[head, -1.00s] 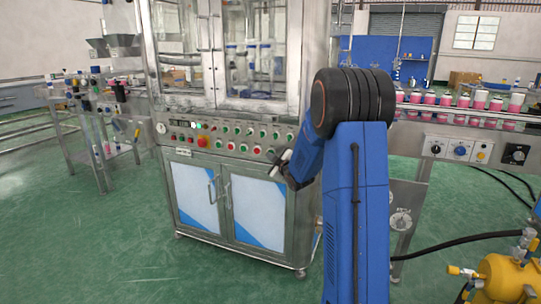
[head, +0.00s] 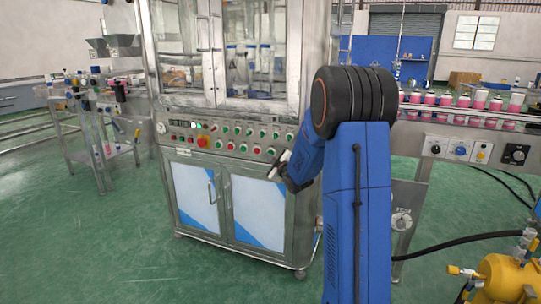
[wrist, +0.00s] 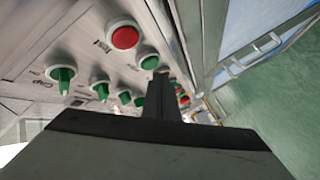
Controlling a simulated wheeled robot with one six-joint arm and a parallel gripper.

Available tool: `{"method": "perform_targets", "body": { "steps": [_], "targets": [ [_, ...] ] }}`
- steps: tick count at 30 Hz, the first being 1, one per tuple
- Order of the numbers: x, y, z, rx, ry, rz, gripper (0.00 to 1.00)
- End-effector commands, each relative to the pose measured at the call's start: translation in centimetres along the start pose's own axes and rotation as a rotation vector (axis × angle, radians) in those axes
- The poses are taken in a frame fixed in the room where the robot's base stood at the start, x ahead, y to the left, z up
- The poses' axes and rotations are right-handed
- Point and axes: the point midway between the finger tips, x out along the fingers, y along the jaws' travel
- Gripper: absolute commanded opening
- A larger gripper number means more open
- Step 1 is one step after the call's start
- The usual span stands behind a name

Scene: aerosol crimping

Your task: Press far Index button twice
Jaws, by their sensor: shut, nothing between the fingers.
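The crimping machine's control panel (head: 222,138) runs across the front of the steel cabinet, with rows of green and red buttons and knobs. The labels are too small or blurred to tell which button is the far Index button. My gripper (head: 281,164) is in front of the panel's right end, by its lower edge. In the wrist view my gripper (wrist: 161,84) is shut and empty, its tips over the button row. A red button (wrist: 125,37) and a green button (wrist: 149,61) show just beyond it, and a green knob (wrist: 62,77) is to the left. Contact cannot be told.
Cabinet doors (head: 259,208) with handles lie below the panel, and glass doors above it. A conveyor (head: 465,120) with pink containers is at the right, a yellow tank (head: 505,278) at lower right. A cluttered steel table (head: 92,140) stands left. Green floor in front is clear.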

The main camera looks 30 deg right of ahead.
Motion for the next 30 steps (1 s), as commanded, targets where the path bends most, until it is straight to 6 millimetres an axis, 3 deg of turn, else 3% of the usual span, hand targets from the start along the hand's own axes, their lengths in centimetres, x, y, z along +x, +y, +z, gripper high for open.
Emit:
{"method": "perform_targets", "body": {
  "steps": [8,30],
  "targets": [
    [-0.2,-0.2,-0.2,0.0,0.0,-0.001,0.0],
    [-3.5,-2.6,-2.5,0.0,0.0,-0.001,0.0]
  ]
}}
